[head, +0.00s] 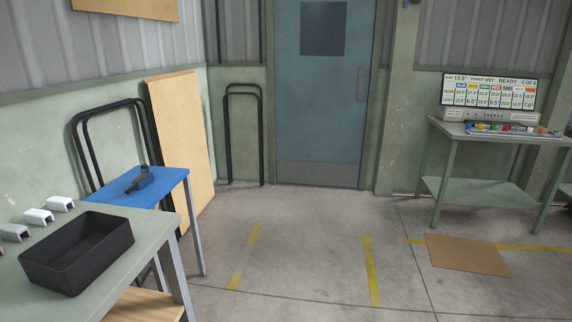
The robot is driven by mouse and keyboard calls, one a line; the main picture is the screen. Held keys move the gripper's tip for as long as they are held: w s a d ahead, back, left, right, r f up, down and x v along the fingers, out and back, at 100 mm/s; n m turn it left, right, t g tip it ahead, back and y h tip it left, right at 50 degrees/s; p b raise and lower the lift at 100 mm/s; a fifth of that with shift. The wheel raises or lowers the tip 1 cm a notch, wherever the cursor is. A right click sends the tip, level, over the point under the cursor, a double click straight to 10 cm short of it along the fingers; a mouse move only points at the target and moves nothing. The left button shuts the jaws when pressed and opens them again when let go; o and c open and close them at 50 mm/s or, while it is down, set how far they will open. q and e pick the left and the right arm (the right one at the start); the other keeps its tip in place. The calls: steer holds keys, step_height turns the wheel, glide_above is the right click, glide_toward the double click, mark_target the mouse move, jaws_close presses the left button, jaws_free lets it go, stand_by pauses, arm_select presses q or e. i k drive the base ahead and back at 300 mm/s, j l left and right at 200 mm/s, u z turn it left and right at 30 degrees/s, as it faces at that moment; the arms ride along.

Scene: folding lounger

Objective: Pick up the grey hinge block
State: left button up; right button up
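A small dark grey piece (143,180) lies on the blue tabletop (170,182) at the left of the head view. It has an uneven, blocky shape and may be the grey hinge block, but it is too small to tell. Several pale grey channel-shaped pieces (39,216) stand in a row on the nearer grey-green table (135,262). Neither of my grippers shows in this view.
An empty-looking black tray (78,252) sits on the nearer table. Black tubular frames (88,150) and a wooden panel (180,140) lean on the wall behind. A bench with a screen (490,95) stands right. A cardboard sheet (468,255) lies on otherwise clear floor.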

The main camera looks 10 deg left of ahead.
mark_target(147, 176)
steer(key=i, duration=0.85)
steer(key=i+z, duration=0.15)
steer(key=i, duration=0.75)
steer(key=i+j, duration=0.15)
steer(key=i, duration=0.7)
steer(key=i+l+u, duration=0.1)
steer(key=i+u, duration=0.2)
steer(key=i+l+u, duration=0.25)
steer(key=i, duration=0.2)
steer(key=u, duration=1.45)
